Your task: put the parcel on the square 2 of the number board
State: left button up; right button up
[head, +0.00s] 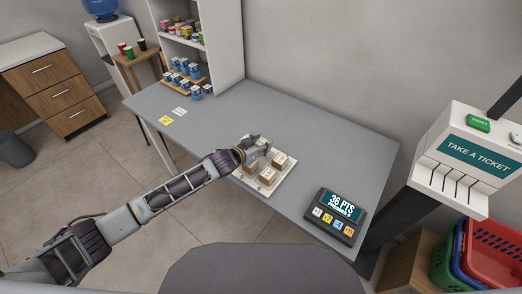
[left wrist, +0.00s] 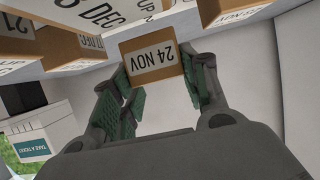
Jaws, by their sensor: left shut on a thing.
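My left gripper (head: 258,149) reaches over a white board (head: 288,182) on the grey counter. In the left wrist view its fingers (left wrist: 157,97) are shut on a brown parcel (left wrist: 152,64) with a white label reading "24 NOV". Several similar brown parcels stand on the board close to the gripper, such as one in the head view (head: 280,160) and another nearer me (head: 267,176). In the left wrist view a neighbouring parcel (left wrist: 95,15) shows part of a "DEC" label. I cannot read any square numbers on the board. My right gripper is out of view.
A points display with buttons (head: 336,214) stands right of the board. Shelves with small boxes (head: 186,60) stand behind. A ticket machine (head: 465,150) is at right. The counter's back middle is clear.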

pick_arm(q)
jog(key=shift+f, duration=1.85)
jog(key=shift+f, duration=0.1)
jog(key=o, duration=1.1)
jog(key=shift+c, duration=0.2)
jog(key=shift+s, duration=0.1)
jog(key=shift+v, duration=6)
